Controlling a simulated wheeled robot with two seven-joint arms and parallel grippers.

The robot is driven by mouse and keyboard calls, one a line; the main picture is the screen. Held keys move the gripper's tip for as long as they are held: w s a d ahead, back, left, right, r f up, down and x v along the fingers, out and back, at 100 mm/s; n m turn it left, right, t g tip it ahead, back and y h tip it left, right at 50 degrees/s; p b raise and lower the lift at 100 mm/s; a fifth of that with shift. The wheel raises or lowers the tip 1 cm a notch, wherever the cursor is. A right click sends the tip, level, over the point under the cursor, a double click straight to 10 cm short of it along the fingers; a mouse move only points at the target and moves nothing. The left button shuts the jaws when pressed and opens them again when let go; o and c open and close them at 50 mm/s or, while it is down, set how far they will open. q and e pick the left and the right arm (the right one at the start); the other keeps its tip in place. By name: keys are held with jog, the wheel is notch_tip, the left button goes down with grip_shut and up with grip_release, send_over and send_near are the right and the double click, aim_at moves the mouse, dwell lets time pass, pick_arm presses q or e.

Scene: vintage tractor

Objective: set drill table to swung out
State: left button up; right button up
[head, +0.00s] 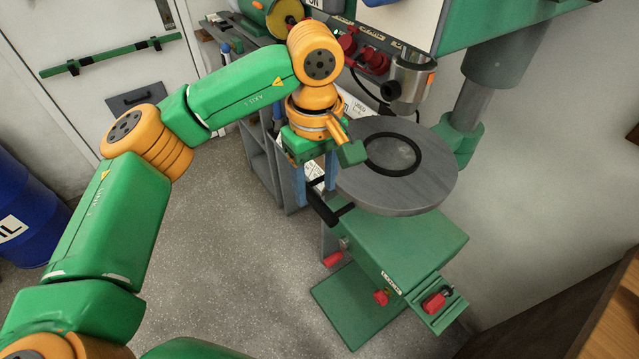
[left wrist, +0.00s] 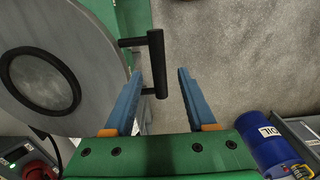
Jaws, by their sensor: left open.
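The drill table (head: 424,192) is a round grey disc with a dark ring, beside the column of the green drill press. In the left wrist view the drill table (left wrist: 105,75) fills the left side. The handle's black crossbar (left wrist: 157,62) lies between and beyond the open fingertips (left wrist: 158,78), nearer the left finger. Contact cannot be told. My right gripper is not in view.
A green base box (head: 410,235) with red knobs stands below the table. A grey cabinet (head: 262,165) stands behind my gripper. A blue oil barrel (head: 25,215) is at the far left, and a wooden edge (head: 590,320) at lower right. The speckled floor on the left is clear.

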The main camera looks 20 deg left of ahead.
aim_at(316, 198)
pick_arm(q)
notch_tip(316, 198, down, 2)
jog(key=shift+s+f, duration=0.1)
jog(key=shift+f, duration=0.1)
jog(key=shift+w+f, duration=0.35)
jog(key=shift+f, duration=0.1)
jog(key=shift+s+r, duration=0.1)
jog(key=shift+s, duration=0.05)
grip_shut()
dwell(0.8)
